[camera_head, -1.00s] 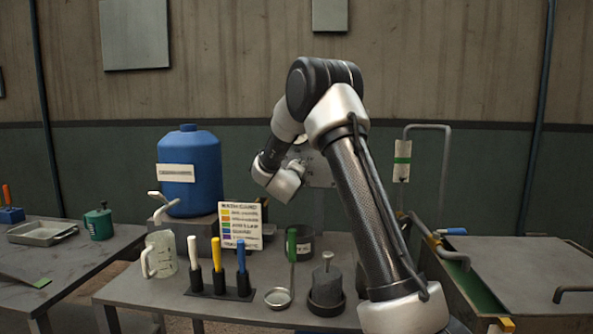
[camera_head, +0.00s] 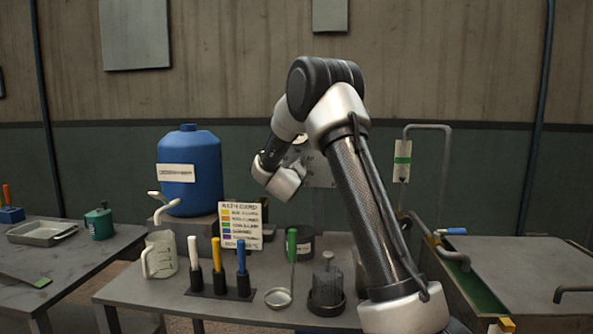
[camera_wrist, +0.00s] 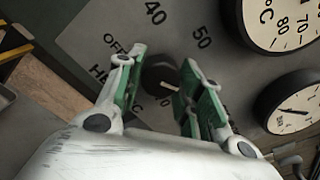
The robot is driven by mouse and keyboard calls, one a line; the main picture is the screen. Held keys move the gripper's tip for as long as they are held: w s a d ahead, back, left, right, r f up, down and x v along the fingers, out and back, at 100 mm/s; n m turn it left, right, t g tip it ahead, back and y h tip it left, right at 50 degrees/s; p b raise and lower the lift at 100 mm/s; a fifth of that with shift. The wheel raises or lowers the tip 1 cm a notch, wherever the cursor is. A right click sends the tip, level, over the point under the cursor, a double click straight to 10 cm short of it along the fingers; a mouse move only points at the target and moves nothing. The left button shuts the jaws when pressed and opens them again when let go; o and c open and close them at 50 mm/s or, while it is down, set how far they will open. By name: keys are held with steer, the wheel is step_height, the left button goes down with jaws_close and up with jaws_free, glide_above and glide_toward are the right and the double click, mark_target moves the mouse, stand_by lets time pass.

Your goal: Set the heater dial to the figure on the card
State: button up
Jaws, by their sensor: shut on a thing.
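The heater dial is a dark round knob (camera_wrist: 155,78) with a white pointer mark, on a grey panel (camera_wrist: 95,20) printed OFF, 40, 50 and part of a heater label. My gripper (camera_wrist: 163,84) has its green-padded fingers closed on either side of the knob. The figure the pointer faces cannot be told, as the fingers cover part of the scale. In the head view, the panel (camera_head: 320,173) is mostly behind my arm, and the fingers are hidden. The card (camera_head: 241,225) with several coloured squares stands on the bench; its small text is too blurred to read surely.
Two white gauges (camera_wrist: 283,20) (camera_wrist: 295,103) sit right of the dial. On the bench are a blue container (camera_head: 190,165), a clear jug (camera_head: 160,255), a rack (camera_head: 215,293) of coloured-handled tools, a green-handled ladle (camera_head: 292,245) and a dark pot (camera_head: 326,305). A pipe (camera_head: 447,165) rises at the right.

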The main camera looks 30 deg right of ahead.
steer(key=shift+f, duration=0.15)
steer(key=o, duration=1)
steer(key=v, duration=1.2)
